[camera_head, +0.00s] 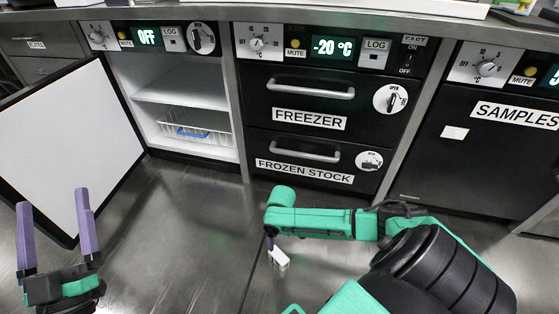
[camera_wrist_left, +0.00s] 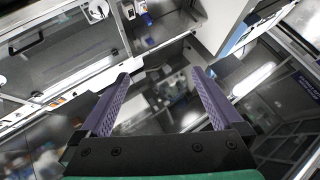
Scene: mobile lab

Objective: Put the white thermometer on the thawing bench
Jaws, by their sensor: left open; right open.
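A small white block-shaped item (camera_head: 279,259), possibly the white thermometer, shows low in the middle of the head view, at the tip of a purple finger of my right gripper (camera_head: 270,243). Most of that gripper is hidden behind its green arm, and I cannot tell whether it touches the item. My left gripper (camera_head: 53,198) is open and empty at the lower left, its two purple fingers pointing up. It also shows open in the left wrist view (camera_wrist_left: 160,73), with nothing between the fingers. I cannot identify a thawing bench in either view.
A cabinet (camera_head: 185,95) marked OFF stands open, with a wire basket (camera_head: 195,134) inside. Its white-lined door (camera_head: 65,140) swings out near my left gripper. Shut freezer drawers (camera_head: 310,105) and a samples cabinet (camera_head: 480,150) stand to the right. The grey floor (camera_head: 185,235) between my arms is clear.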

